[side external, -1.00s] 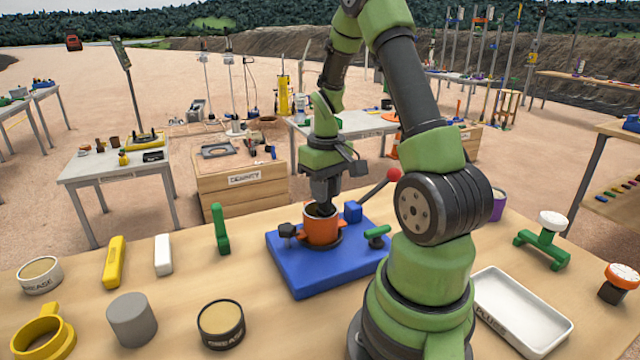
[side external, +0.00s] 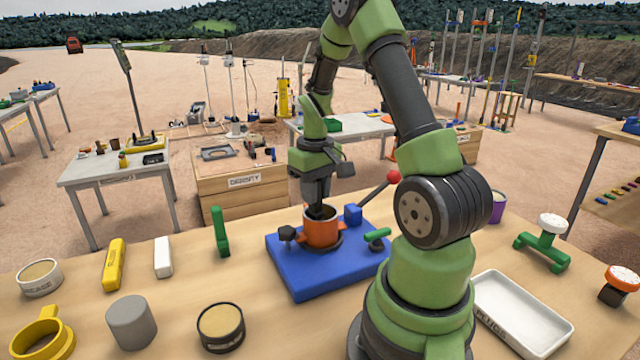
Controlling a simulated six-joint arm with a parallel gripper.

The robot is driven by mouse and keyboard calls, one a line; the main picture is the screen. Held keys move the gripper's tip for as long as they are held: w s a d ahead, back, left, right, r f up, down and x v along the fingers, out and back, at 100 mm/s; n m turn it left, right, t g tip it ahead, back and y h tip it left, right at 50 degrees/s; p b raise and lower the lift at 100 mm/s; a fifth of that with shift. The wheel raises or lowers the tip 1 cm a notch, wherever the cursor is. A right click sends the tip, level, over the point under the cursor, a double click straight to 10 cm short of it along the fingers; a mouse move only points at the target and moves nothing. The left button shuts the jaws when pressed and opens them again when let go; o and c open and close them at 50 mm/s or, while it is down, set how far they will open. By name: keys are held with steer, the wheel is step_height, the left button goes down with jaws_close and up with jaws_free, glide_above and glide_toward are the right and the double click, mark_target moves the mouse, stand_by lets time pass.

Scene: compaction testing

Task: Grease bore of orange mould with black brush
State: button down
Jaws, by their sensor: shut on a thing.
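The orange mould (side external: 321,233) stands upright on a blue base plate (side external: 310,277), between a black clamp knob and a green clamp handle. My gripper (side external: 318,204) points down at the mould's open top, toward the left side of the bore. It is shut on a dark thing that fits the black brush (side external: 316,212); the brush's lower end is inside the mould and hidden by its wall. Two grease tins stand on the bench, a black one (side external: 221,326) at the front and a white one (side external: 39,278) at the far left.
A red-knobbed lever (side external: 393,177) rises behind the base plate. A yellow block (side external: 114,264), white block (side external: 163,257), green upright tool (side external: 219,232), grey cylinder (side external: 131,321) and yellow collar (side external: 42,333) stand left. A white tray (side external: 522,315) lies right. Bench between the grey cylinder and plate is partly clear.

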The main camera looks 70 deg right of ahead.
steer(key=shift+s+a+r, duration=0.25)
steer(key=shift+a+r, duration=0.05)
steer(key=shift+r, duration=0.2)
steer(key=shift+s+a+r, duration=0.25)
steer(key=shift+r, duration=0.25)
steer(key=shift+s+d+f, duration=0.3)
steer(key=shift+f, duration=0.2)
steer(key=shift+s+d+f, duration=0.25)
steer(key=shift+s+f, duration=0.05)
steer(key=shift+f, duration=0.2)
steer(key=shift+w, duration=0.1)
steer(key=shift+w+r, duration=0.1)
steer(key=shift+w, duration=0.4)
steer(key=shift+r, duration=3.95)
